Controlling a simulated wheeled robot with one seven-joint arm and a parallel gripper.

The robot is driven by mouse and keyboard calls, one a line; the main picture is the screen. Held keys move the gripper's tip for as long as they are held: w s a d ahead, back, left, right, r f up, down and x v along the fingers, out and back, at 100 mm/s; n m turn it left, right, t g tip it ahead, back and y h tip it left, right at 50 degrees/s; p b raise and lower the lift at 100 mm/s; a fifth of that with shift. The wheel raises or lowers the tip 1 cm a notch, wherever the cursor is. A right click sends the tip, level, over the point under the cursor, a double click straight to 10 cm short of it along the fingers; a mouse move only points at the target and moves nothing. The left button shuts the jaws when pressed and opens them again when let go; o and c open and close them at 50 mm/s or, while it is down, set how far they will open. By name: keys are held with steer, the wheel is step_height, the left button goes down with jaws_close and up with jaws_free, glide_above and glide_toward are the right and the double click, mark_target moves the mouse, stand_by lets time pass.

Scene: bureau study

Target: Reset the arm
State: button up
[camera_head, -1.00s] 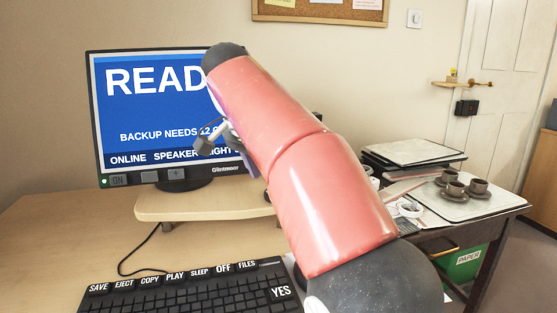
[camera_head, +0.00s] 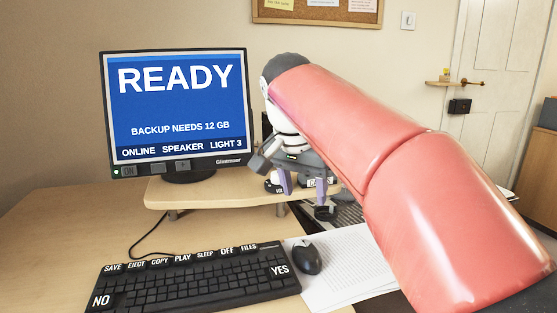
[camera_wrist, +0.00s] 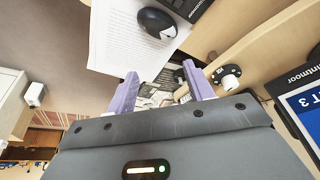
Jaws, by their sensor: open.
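My gripper (camera_head: 302,184) hangs to the right of the monitor in the head view, at the right end of the monitor stand. Its two purple fingers are apart, with nothing held between them. In the wrist view my gripper (camera_wrist: 159,88) is also open, above printed papers and a small round white and black device (camera_wrist: 228,78). My red arm reaches in from the lower right and hides part of the desk and the area behind it.
The monitor (camera_head: 178,110) reads READY, on a wooden stand (camera_head: 215,187). A keyboard (camera_head: 185,285), a mouse (camera_head: 306,257) and white paper (camera_head: 345,265) lie in front. A door (camera_head: 500,75) is at the right. The desk's left side is clear.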

steer(key=s+d+f+n+t+y, duration=0.1)
steer(key=s+d+f+n, duration=0.2)
steer(key=s+f, duration=0.6)
steer(key=s+d+f+n+t, duration=0.1)
steer(key=s+d+f+n, duration=0.2)
steer(key=s+d+f, duration=0.4)
steer(key=s+f, duration=0.3)
steer(key=s, duration=0.1)
steer(key=shift+s+d+f+y, duration=0.25)
steer(key=shift+s+d+y, duration=0.15)
